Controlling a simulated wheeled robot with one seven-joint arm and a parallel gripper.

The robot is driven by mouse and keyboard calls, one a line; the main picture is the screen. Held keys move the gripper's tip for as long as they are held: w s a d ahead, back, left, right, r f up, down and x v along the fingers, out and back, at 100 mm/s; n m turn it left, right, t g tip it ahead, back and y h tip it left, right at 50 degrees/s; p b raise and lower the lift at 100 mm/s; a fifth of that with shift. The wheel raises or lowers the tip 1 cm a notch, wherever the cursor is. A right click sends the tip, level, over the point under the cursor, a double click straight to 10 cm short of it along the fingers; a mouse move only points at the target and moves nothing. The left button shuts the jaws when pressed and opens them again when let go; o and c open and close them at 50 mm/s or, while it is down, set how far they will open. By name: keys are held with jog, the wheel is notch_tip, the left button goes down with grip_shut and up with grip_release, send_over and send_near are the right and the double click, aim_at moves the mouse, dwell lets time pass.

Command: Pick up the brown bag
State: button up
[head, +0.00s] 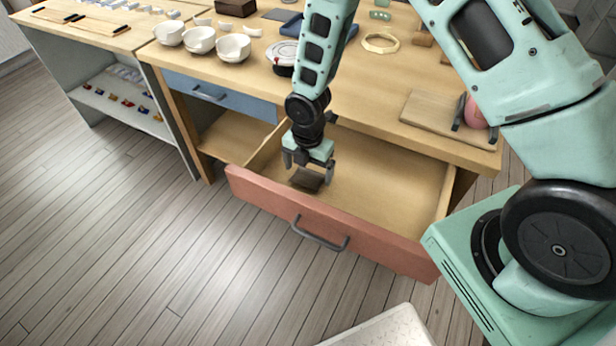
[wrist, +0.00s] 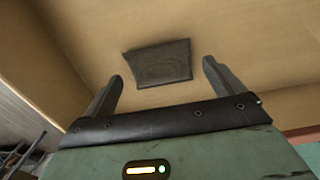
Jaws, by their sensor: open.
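The brown bag (head: 307,180) is a small, flat, dark brown piece lying on the floor of the open drawer, towards its left front part. In the wrist view the bag (wrist: 158,63) lies ahead of the fingertips, roughly centred between them. My gripper (head: 306,172) is inside the drawer's outline, just above the bag. In the wrist view my gripper (wrist: 162,77) has its two fingers wide apart with nothing between them. In the head view the fingers partly hide the bag.
The drawer (head: 385,190) has a red front (head: 350,228) with a dark handle and is otherwise bare inside. White bowls (head: 200,40), a wooden board (head: 440,118) and other items stand on the tabletop above. A closed blue drawer (head: 220,95) is to the left.

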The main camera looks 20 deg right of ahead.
jog(key=shift+f, duration=0.65)
jog(key=c, duration=1.2)
jog(key=shift+r, duration=0.1)
